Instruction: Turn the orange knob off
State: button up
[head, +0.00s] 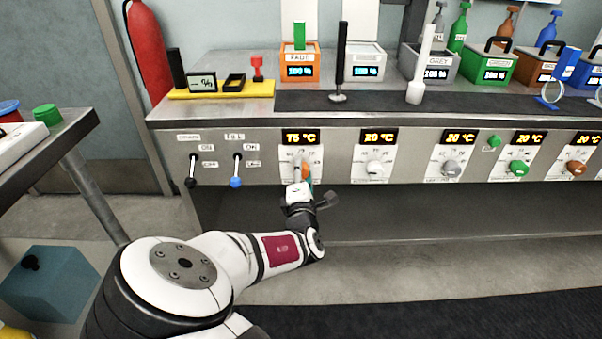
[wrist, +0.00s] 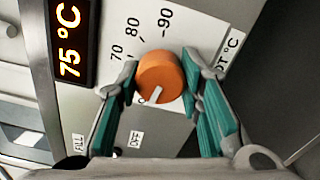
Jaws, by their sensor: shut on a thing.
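The orange knob (wrist: 160,77) sits on a white dial plate on the front panel. Its white pointer line aims to the lower left in the wrist view, roughly toward a label that seems to read OFF (wrist: 137,138). The display (wrist: 68,40) beside it reads 75 °C. My gripper (wrist: 161,80) has its teal fingers on both sides of the knob and is shut on it. In the head view my gripper (head: 302,180) reaches the panel from below and partly hides the orange knob (head: 305,169).
White (head: 375,167), grey (head: 451,168), green (head: 519,168) and brown (head: 577,167) knobs continue to the right, each below a 20 °C display. Black (head: 191,170) and blue (head: 236,170) levers are at left. Coloured baths stand on the bench above.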

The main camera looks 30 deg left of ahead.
jog(key=o, duration=1.2)
jog(key=shift+c, duration=0.2)
